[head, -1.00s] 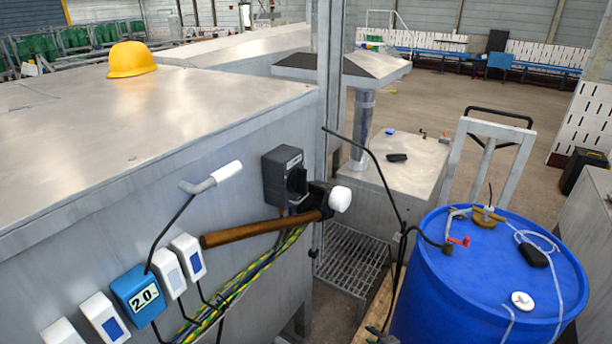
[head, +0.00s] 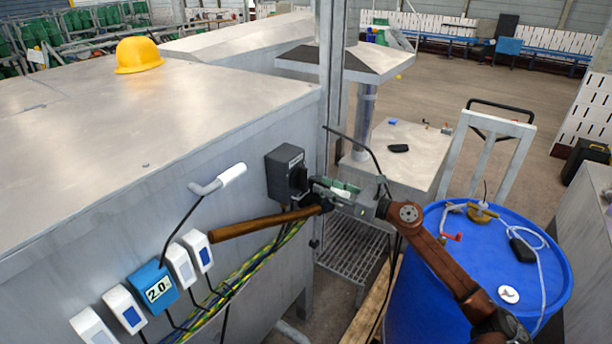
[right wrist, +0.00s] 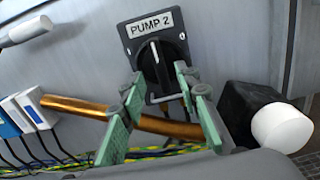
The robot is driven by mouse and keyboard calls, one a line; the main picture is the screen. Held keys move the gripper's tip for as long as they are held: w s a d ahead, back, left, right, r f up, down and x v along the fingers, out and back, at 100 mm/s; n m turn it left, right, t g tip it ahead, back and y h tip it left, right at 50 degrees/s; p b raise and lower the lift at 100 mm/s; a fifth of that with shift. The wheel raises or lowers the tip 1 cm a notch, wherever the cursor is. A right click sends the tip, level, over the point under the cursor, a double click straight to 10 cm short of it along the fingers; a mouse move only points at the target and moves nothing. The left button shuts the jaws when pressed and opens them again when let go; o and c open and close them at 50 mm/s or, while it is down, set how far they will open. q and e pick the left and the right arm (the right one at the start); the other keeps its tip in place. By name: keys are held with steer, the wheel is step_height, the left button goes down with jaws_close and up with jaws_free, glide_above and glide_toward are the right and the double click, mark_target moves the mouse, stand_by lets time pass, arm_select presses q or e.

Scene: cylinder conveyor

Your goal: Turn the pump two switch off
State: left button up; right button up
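The pump two switch is a dark grey box with a black rotary knob (head: 298,179), on the side of the metal cabinet. The right wrist view shows its knob (right wrist: 158,62) under a "PUMP 2" label, with a pale mark pointing roughly up. My right gripper (head: 314,188) has come in from the right and is close in front of the switch. In the right wrist view its green fingers (right wrist: 155,87) are open, one towards each side of the knob, with nothing held. I cannot tell whether they touch it. My left gripper is not in view.
A hammer with a wooden handle (head: 255,224) hangs just below the switch, its white-faced head (right wrist: 282,130) close beside my right gripper. A white-tipped lever (head: 218,179), several small boxes and cables are to the left. A blue barrel (head: 410,305) stands at right.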

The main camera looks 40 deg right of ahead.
mark_target(308, 179)
steer(key=p+x, duration=0.1)
steer(key=x, duration=0.5)
steer(key=shift+w+a+r, duration=0.1)
steer(key=shift+w+r, duration=0.05)
steer(key=shift+w, duration=0.1)
steer(key=shift+w+a, duration=0.2)
steer(key=shift+w, duration=0.35)
steer(key=shift+c, duration=0.4)
jaws_close()
